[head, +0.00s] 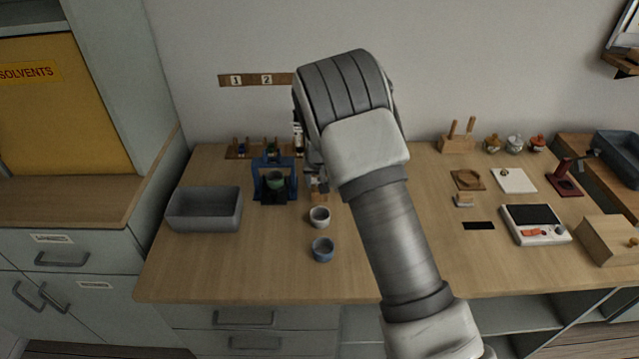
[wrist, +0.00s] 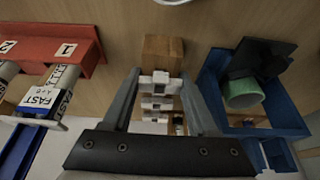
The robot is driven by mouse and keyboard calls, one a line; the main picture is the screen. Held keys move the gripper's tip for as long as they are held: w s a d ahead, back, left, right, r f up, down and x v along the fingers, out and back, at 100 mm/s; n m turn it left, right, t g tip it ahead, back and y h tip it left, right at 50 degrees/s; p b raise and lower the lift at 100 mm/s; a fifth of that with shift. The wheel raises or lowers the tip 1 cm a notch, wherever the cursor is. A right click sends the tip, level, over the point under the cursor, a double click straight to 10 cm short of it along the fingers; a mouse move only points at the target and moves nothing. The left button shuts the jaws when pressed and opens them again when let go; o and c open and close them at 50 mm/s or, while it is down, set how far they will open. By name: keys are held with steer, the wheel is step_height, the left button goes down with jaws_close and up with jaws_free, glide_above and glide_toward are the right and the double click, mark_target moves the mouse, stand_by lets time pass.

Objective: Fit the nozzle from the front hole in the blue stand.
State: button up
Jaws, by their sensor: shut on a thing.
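The blue stand (head: 291,170) is a frame on the left half of the bench, with a green cup (head: 275,179) inside it. In the wrist view the blue stand (wrist: 211,80) is to the right of my fingers, with the green cup (wrist: 243,94) lying tilted in view. My gripper (wrist: 160,80) is shut on a white part (wrist: 160,88) that spans the gap between the fingers. A wooden block (wrist: 163,50) is just beyond the fingertips. I cannot make out the nozzle or the front hole clearly. My arm hides much of the gripper in the head view.
A red rack (wrist: 75,45) marked 1 and 2 holds grey cartridges labelled FAST (wrist: 45,98), left of my fingers. A scale (head: 535,225) is at right.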

steer(key=r, duration=0.9)
steer(key=shift+d+p, duration=0.2)
steer(key=shift+p, duration=0.1)
steer(key=s+d+r+n+p, duration=0.2)
steer(key=s+d, duration=0.8)
steer(key=s, duration=0.1)
steer(key=w+a+r+n+g+y+p, duration=0.1)
steer(key=w+a+r+n+p, duration=0.1)
steer(key=w+a+n+p, duration=0.2)
steer(key=w+a+r+n+g+y+p, duration=0.2)
steer(key=w+a+r+n+p, duration=0.1)
steer(key=a, duration=0.8)
steer(key=w+a+r+n+g+y+p, duration=0.1)
steer(key=w+a+r+n+p, duration=0.2)
steer(key=w+a+n+p, duration=0.2)
steer(key=w+a+n, duration=0.2)
steer(key=a+n, duration=0.1)
steer(key=n, duration=0.1)
steer(key=shift+y, duration=0.3)
steer(key=shift+f, duration=0.1)
step_height(320, 180, down, 4)
steer(key=shift+f+b, duration=0.2)
steer(key=shift+b, duration=0.35)
